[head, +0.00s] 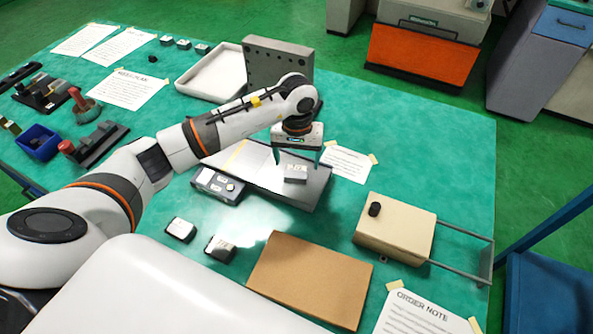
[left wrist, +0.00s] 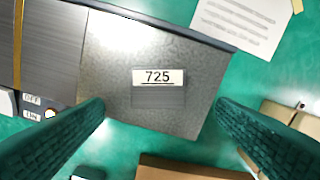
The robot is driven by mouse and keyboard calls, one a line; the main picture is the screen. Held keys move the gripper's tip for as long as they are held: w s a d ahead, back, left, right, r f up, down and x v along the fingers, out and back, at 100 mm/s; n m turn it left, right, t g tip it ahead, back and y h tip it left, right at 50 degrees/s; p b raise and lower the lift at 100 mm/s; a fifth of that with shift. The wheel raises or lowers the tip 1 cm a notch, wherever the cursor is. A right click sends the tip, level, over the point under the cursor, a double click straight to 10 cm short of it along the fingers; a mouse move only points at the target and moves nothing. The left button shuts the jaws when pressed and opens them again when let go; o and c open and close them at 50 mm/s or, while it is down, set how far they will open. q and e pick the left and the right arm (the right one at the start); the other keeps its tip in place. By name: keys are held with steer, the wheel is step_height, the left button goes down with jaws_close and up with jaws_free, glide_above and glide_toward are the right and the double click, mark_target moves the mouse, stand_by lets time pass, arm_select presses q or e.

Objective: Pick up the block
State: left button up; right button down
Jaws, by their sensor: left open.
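A small grey block (head: 295,174) with a pale label sits on the grey metal plate (head: 312,190) in the middle of the table. In the left wrist view the block (left wrist: 158,97) lies flat between my finger lines, and its label reads 725. My left gripper (head: 297,157) is open and empty, pointing down above the block. Its two green fingers (left wrist: 159,108) are spread wide, one on each side of the block and apart from it. My right gripper is not in view.
Two more small blocks (head: 181,229) (head: 220,248) stand on the green table at the front left. A brown board (head: 311,279) lies in front of the plate. A beige box (head: 395,228) stands at the right. A dark upright plate (head: 277,63) and white tray (head: 212,73) are behind.

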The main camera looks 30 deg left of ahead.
mark_target(296, 171)
arm_select(q)
steer(key=f+p, duration=0.1)
steer(key=f, duration=0.1)
steer(key=f+p, duration=0.1)
steer(key=f, duration=0.1)
steer(key=shift+w+a+f, duration=0.2)
steer(key=shift+f, duration=0.3)
steer(key=shift+w+r, duration=0.1)
steer(key=c, duration=1.5)
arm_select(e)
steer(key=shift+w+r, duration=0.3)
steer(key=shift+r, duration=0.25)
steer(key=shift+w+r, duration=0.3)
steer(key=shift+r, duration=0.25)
arm_select(q)
steer(key=shift+o, duration=0.2)
